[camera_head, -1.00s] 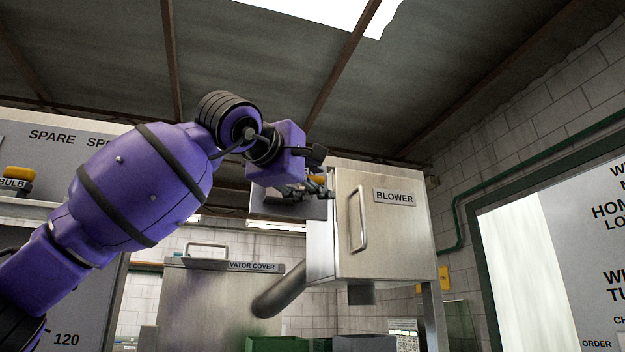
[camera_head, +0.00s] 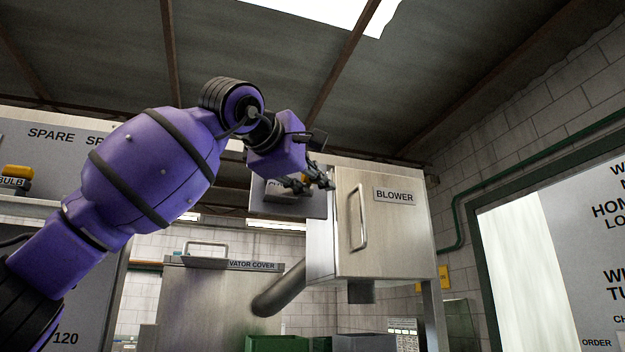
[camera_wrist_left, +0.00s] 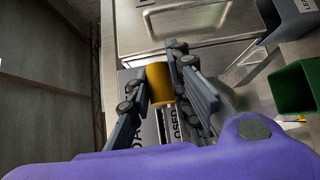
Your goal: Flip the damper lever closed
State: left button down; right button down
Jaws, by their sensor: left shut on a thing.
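The damper lever's orange knob (camera_wrist_left: 160,84) sits between my left gripper's fingers in the left wrist view (camera_wrist_left: 163,90), and the fingers are shut on it. In the wrist view, parts of the plate's lettering, "DA" and "OSED", show beside the fingers. The lever's arm is largely hidden. My right gripper is not in view.
The steel blower box (camera_head: 384,240) with a door handle (camera_head: 358,218) stands right beside the gripper. A pipe (camera_head: 278,290) runs below it. An elevator cover (camera_head: 220,300) stands lower left, and a green bin (camera_head: 277,343) is below.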

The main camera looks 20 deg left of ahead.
pick_arm(q)
jog(key=shift+r+n+g, duration=0.8)
jog(key=shift+w+a+r+n+g, duration=0.15)
jog(key=shift+r+n+g, duration=0.15)
jog(key=shift+n+g, duration=0.15)
jog(key=shift+w+a+r+n+g, duration=0.1)
jog(key=shift+r+n+g, duration=0.25)
jog(key=shift+g, duration=0.1)
jog(key=shift+w+r+g, duration=0.15)
jog(key=shift+g, duration=0.35)
jog(key=shift+a+r+n, duration=0.15)
jog(key=shift+n, duration=0.15)
jog(key=c, duration=1.6)
grip_release()
jog(key=shift+h, duration=0.3)
jog(key=v, duration=1.2)
